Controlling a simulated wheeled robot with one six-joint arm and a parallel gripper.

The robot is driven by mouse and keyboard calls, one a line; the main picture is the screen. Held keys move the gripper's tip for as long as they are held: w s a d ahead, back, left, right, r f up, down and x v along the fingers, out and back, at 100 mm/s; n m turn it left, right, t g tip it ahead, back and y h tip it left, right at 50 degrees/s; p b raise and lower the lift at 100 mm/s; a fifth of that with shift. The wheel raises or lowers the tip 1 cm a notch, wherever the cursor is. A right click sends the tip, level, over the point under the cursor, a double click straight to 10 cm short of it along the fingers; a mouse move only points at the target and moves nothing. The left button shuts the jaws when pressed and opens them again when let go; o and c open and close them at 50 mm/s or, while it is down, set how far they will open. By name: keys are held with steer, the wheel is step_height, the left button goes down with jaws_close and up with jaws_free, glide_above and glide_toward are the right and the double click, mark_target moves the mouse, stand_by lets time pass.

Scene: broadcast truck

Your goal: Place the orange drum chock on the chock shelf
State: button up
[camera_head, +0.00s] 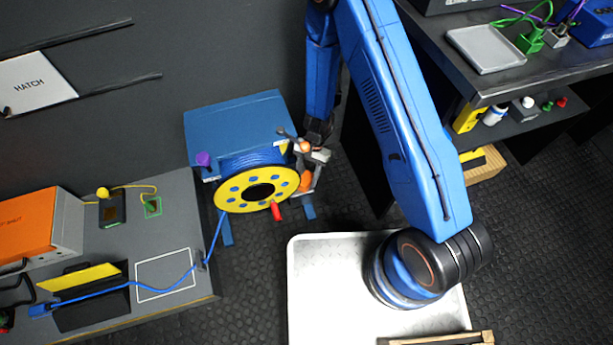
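A cable drum with a yellow flange (232,196) and blue cable stands in a blue frame (235,115) left of centre. My gripper (312,158) is at the drum's right side, beside the flange. A small orange piece (306,182), likely the drum chock, shows low between the flange and my gripper. It is partly hidden, and I cannot tell whether the fingers touch it. The fingers are too small and overlapped to show whether they are open or shut. No shelf is marked as the chock shelf; a lower shelf (520,128) under the right bench holds small items.
A right-hand bench (490,80) holds a grey tray (486,48). Dark floor (255,270) is clear between.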

stand_by(0.3)
steer(key=v, duration=1.2)
steer(key=shift+r, duration=0.1)
stand_by(0.3)
